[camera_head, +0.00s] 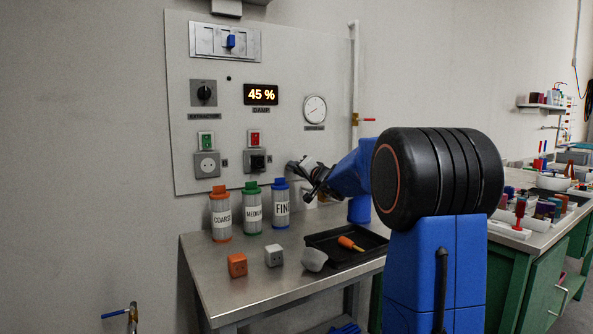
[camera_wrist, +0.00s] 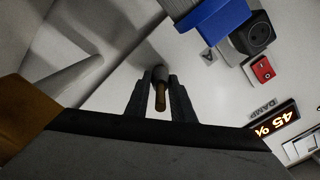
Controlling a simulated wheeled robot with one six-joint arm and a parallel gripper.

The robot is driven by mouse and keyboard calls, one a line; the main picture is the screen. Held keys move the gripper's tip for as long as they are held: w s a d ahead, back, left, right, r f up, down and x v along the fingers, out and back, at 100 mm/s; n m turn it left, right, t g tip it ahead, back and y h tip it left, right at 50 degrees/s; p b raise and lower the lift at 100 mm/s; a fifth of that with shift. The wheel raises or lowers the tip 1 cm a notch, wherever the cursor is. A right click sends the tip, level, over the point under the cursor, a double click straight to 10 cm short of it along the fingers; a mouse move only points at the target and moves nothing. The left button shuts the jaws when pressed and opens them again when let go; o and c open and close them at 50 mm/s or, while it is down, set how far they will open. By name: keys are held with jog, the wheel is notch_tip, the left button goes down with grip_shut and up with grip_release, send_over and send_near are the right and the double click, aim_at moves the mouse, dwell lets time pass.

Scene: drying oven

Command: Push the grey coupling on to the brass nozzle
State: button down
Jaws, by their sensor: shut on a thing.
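My gripper (camera_wrist: 160,82) is shut in the wrist view. Between its two dark fingers is a small round piece, a tan, brass-coloured stub (camera_wrist: 160,100) with a grey part (camera_wrist: 160,73) at its far end. I cannot tell whether the grey part is the coupling or how the two parts join. In the head view my gripper (camera_head: 311,190) is beside the blue-capped FINE canister, in front of the wall panel; what it holds is too small to make out there. I cannot pick out a separate brass nozzle with certainty.
The COARSE (camera_head: 220,216), MEDIUM (camera_head: 252,212) and FINE (camera_head: 281,208) canisters stand on the steel bench (camera_head: 250,290). A black tray (camera_head: 322,240) holds an orange-handled tool (camera_head: 349,243). Orange (camera_head: 237,265) and white (camera_head: 273,254) blocks and a grey lump (camera_head: 314,260) lie in front.

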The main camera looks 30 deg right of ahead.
jog(key=shift+w, duration=0.1)
dwell(0.4)
jog(key=c, duration=1.4)
grip_release()
jog(key=shift+c, duration=0.2)
jog(key=s, duration=1.7)
jog(key=shift+s+d, duration=0.2)
jog(key=shift+d, duration=0.05)
